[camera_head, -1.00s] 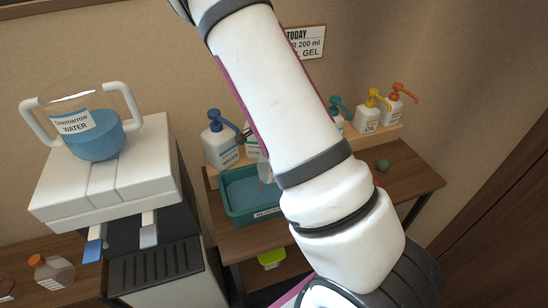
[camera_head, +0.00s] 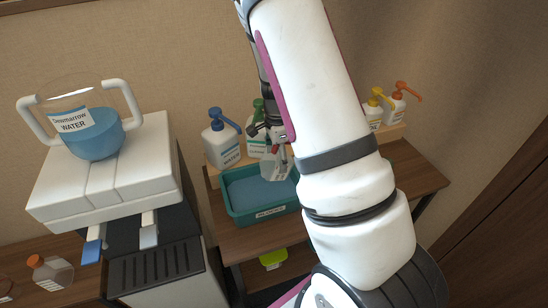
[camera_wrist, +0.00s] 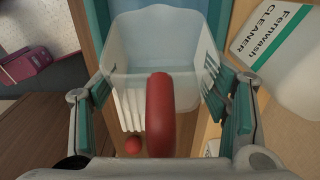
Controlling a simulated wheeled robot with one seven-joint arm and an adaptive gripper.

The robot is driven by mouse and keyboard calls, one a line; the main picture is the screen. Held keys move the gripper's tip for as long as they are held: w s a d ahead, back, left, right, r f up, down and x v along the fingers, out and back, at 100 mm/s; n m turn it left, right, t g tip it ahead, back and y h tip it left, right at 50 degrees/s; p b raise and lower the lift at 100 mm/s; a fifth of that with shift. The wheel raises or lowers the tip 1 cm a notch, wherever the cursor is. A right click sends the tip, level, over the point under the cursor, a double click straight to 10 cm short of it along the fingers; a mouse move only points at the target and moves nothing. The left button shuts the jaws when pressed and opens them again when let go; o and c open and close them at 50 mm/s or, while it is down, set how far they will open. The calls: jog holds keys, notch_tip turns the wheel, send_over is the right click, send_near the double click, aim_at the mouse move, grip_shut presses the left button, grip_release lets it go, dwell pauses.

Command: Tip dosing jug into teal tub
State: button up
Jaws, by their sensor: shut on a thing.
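The teal tub (camera_head: 262,219) stands on the wooden bench, with blue liquid in it and a label on its front. My gripper (camera_head: 277,148) is above the tub's back right part. It is shut on the dosing jug (camera_head: 275,168), a clear vessel hanging over the tub. In the wrist view my gripper (camera_wrist: 170,100) has teal pads on both sides of the jug (camera_wrist: 155,45), which has white marks and a red handle. The tub's blue liquid (camera_wrist: 165,5) shows beyond it. I cannot tell the jug's contents or exact tilt.
A blue-pump bottle (camera_head: 221,145) and a green-pump bottle (camera_head: 257,140) stand behind the tub. Yellow-pump (camera_head: 371,112) and orange-pump (camera_head: 396,103) bottles are at the right. A white machine (camera_head: 105,185) carrying a water jug (camera_head: 93,135) stands left. My arm hides the bench's middle.

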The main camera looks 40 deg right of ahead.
jog(key=shift+d, duration=0.1)
jog(key=shift+s+d+f+y+b, duration=0.15)
jog(key=shift+d+y+b, duration=0.35)
jog(key=shift+y+b, duration=0.35)
jog(key=shift+s+d+t+y+b, duration=0.15)
jog(key=shift+d+t+y+b, duration=0.3)
jog(key=shift+y, duration=0.5)
jog(key=shift+d+f+t+y+b, duration=0.3)
jog(key=shift+f+y+b, duration=0.15)
jog(key=shift+y+b, duration=0.55)
jog(key=shift+s+d+f+t+y+b, duration=0.15)
jog(key=shift+y+b, duration=0.2)
jog(key=shift+y, duration=0.25)
jog(key=shift+d+f+t+y+b, duration=0.1)
jog(key=shift+y+b, duration=0.2)
jog(key=shift+y, duration=0.3)
notch_tip(320, 180, down, 2)
jog(key=y+b, duration=0.3)
jog(key=shift+f+t, duration=0.15)
jog(key=shift+t, duration=0.25)
jog(key=y+b, duration=0.1)
jog(key=f+y+b, duration=0.1)
jog(key=shift+a+t+y, duration=0.1)
jog(key=shift+t+y, duration=0.2)
jog(key=shift+t, duration=0.1)
